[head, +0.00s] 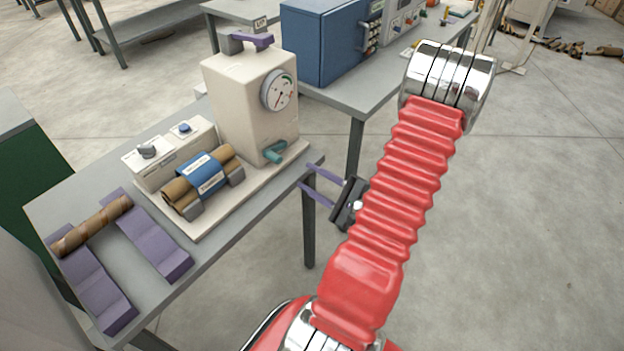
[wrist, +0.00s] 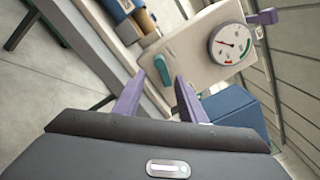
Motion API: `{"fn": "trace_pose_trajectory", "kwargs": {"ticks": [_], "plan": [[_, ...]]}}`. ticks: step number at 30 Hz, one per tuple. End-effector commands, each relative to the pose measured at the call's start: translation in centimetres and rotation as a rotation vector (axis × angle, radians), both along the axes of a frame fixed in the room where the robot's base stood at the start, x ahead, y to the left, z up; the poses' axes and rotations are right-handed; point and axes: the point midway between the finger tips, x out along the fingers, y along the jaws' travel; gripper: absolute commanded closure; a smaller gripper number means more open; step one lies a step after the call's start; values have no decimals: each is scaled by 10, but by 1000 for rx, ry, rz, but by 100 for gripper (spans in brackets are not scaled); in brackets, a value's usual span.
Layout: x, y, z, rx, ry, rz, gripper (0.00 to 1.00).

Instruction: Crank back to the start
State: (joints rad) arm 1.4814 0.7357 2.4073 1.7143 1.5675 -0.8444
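The spiral winder is a cream box (head: 245,100) on a cream base plate, with a round dial (head: 279,90) on its face and a purple handle (head: 250,41) on top. A teal crank (head: 275,152) sticks out low on its side. In the wrist view the crank (wrist: 163,70) lies just beyond my fingertips, and the dial (wrist: 229,44) shows its needle off the green band. My gripper (head: 310,176) has two purple fingers spread apart, with nothing between them. It is beside the table edge, to the right of the crank and apart from it. The fingers (wrist: 155,84) also show in the wrist view.
Another brown tube (head: 90,226) rests across purple stepped blocks (head: 150,240) on the table's left. A blue cabinet (head: 322,40) stands on the bench behind.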

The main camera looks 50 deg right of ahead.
Motion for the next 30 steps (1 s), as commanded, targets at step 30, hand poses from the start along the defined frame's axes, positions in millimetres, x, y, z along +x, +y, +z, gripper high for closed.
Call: {"fn": "trace_pose_trajectory", "kwargs": {"ticks": [30], "plan": [[60,243,78,-351,307,978,100]]}}
